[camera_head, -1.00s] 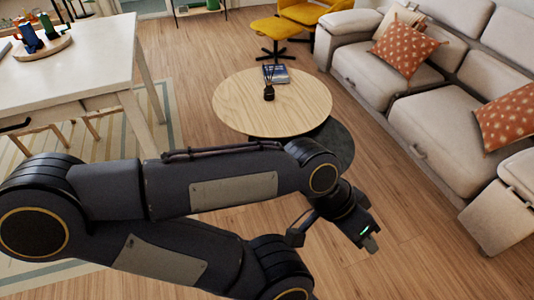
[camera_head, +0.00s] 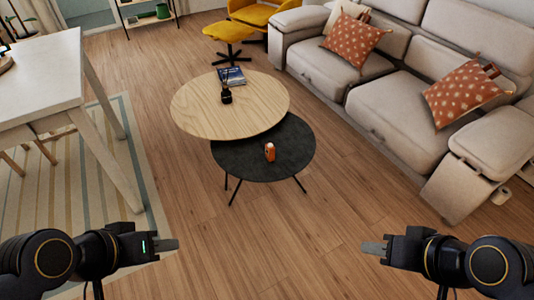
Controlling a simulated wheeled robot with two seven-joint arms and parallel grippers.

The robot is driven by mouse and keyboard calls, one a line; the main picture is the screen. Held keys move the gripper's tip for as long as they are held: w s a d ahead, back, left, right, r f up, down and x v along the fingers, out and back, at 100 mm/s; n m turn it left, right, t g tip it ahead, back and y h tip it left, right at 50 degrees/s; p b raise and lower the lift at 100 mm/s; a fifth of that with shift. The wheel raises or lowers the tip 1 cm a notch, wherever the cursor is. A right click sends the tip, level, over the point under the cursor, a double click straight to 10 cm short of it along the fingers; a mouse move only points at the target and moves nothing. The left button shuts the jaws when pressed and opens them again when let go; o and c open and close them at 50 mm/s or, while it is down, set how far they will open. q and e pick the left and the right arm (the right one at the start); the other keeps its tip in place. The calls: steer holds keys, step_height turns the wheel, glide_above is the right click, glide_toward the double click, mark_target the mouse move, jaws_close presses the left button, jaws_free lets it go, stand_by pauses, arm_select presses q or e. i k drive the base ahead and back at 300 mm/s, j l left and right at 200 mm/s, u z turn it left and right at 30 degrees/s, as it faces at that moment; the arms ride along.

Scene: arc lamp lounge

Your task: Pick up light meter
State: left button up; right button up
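A small orange object with a pale part (camera_head: 270,152) stands on the low round black table (camera_head: 300,140). It is the likeliest light meter, but it is too small to be sure. My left gripper (camera_head: 166,246) is at the lower left, over the floor near the rug's edge. My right gripper (camera_head: 374,248) is at the lower right, over the floor. Both are well apart from the black table and hold nothing that I can see. Each is seen from the side, so the gap between its fingers does not show.
A higher round wooden table (camera_head: 195,107) partly overlaps the black one and bears a dark bottle (camera_head: 226,94) and a book (camera_head: 232,75). A beige sofa (camera_head: 385,105) lines the right. A white table (camera_head: 45,85) stands at left. The wooden floor in front is clear.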

mark_target(269, 148)
steer(key=i+j, duration=0.2)
steer(key=i, duration=0.3)
steer(key=i+j+u, duration=0.15)
steer(key=i, duration=0.3)
steer(key=i+j, duration=0.25)
steer(key=i, duration=0.25)
steer(key=i+j+u, duration=0.1)
steer(key=i, duration=0.4)
steer(key=j, duration=0.1)
